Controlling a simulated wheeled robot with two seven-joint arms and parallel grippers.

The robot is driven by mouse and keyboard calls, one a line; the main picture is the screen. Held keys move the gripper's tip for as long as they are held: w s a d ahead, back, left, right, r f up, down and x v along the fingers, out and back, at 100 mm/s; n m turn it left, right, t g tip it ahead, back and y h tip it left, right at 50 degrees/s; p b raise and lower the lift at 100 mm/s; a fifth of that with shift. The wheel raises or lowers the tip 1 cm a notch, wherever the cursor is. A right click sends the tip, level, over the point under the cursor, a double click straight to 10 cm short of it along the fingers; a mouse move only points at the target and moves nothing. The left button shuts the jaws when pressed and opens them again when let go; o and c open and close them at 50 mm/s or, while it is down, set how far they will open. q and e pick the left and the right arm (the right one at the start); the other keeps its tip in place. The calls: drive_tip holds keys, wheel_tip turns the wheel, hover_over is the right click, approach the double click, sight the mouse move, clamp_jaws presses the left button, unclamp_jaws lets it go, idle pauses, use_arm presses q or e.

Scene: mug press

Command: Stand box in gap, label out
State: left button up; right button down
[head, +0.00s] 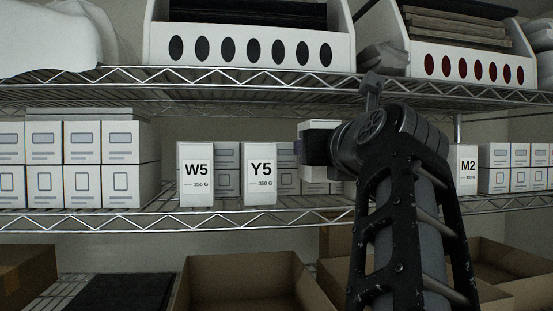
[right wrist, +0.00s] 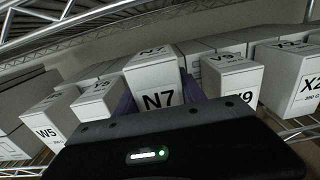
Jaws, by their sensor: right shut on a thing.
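The white box labelled N7 (right wrist: 158,84) is between the purple fingers of my right gripper (right wrist: 160,96) in the right wrist view, its label facing the camera. In the head view the box (head: 319,125) shows only in part beside my right wrist, its top higher than the neighbouring boxes; its label side is hidden there. The box looks upright; whether its base touches the shelf I cannot tell. White boxes Y5 (head: 260,174) and W5 (head: 195,174) stand to its left, labels out. The gap's right side is behind my arm in the head view. My left gripper is out of view.
The wire shelf (head: 240,217) carries the row. Box M2 (head: 467,176) stands right of my arm. In the wrist view, a box ending in 9 (right wrist: 232,78) and box X2 (right wrist: 294,85) stand right of N7. Stacked plain boxes are behind. A wire shelf (head: 240,78) with bins lies above.

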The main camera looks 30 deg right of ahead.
drive_tip(key=shift+x, duration=0.85)
drive_tip(key=shift+w+d+r, duration=0.1)
drive_tip(key=shift+w+d, duration=0.05)
drive_tip(key=shift+w, duration=0.25)
drive_tip(key=shift+f, duration=1.85)
drive_tip(key=shift+f, duration=0.1)
drive_tip(key=c, duration=0.7)
unclamp_jaws()
drive_tip(key=shift+s, duration=0.1)
drive_tip(key=b+v, duration=0.3)
drive_tip(key=v, duration=0.9)
